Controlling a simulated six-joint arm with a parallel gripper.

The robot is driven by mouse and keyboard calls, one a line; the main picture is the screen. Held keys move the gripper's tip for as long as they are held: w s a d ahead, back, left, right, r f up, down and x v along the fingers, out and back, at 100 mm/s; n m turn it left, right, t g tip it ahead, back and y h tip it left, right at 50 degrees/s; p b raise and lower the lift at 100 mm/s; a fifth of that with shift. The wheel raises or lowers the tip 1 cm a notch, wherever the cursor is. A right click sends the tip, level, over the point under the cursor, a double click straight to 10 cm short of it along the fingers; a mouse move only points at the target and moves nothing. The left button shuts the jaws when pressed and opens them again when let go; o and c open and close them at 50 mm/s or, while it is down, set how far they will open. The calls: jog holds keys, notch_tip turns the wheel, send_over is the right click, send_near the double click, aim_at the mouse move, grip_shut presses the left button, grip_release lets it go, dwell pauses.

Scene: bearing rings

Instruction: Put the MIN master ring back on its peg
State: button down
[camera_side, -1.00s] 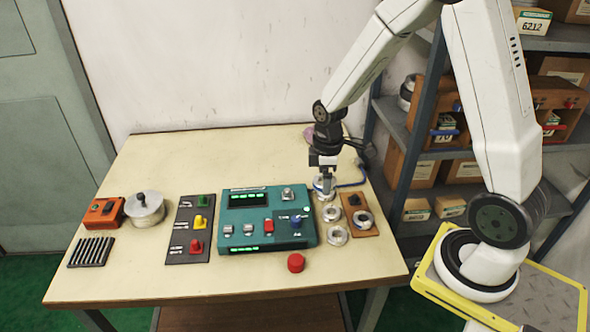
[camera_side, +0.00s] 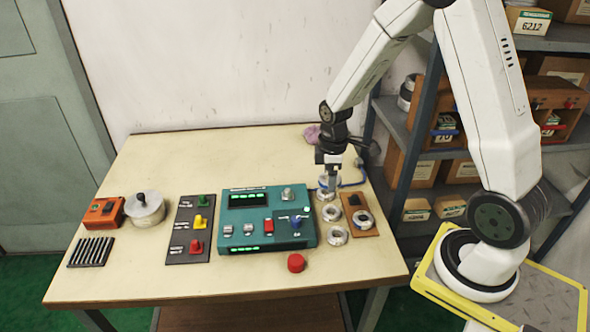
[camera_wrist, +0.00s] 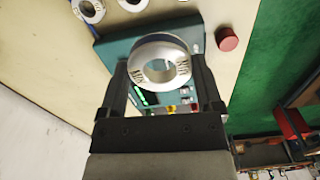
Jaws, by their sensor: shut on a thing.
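My gripper (camera_side: 328,184) is shut on a silver ring with dark lettering on its face. In the wrist view the ring (camera_wrist: 160,44) sits between the two fingers, facing the camera, with a blue edge behind it. The lettering looks like MIN but is small. In the side view the held ring (camera_side: 327,192) is at the back right of the table, behind the loose rings. I cannot clearly make out a bare peg.
Two loose rings, a rear one (camera_side: 331,213) and a front one (camera_side: 337,235), lie left of the board. A teal gauge box (camera_side: 262,232) stands left of them. A red button (camera_side: 296,262) is at the front.

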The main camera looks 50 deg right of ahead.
send_over(355, 195)
notch_tip(355, 195, down, 7)
jog(key=shift+f, duration=0.2)
jog(key=shift+f, duration=0.1)
jog(key=shift+f, duration=1.9)
jog(key=shift+f, duration=1.7)
dwell(1.4)
grip_release()
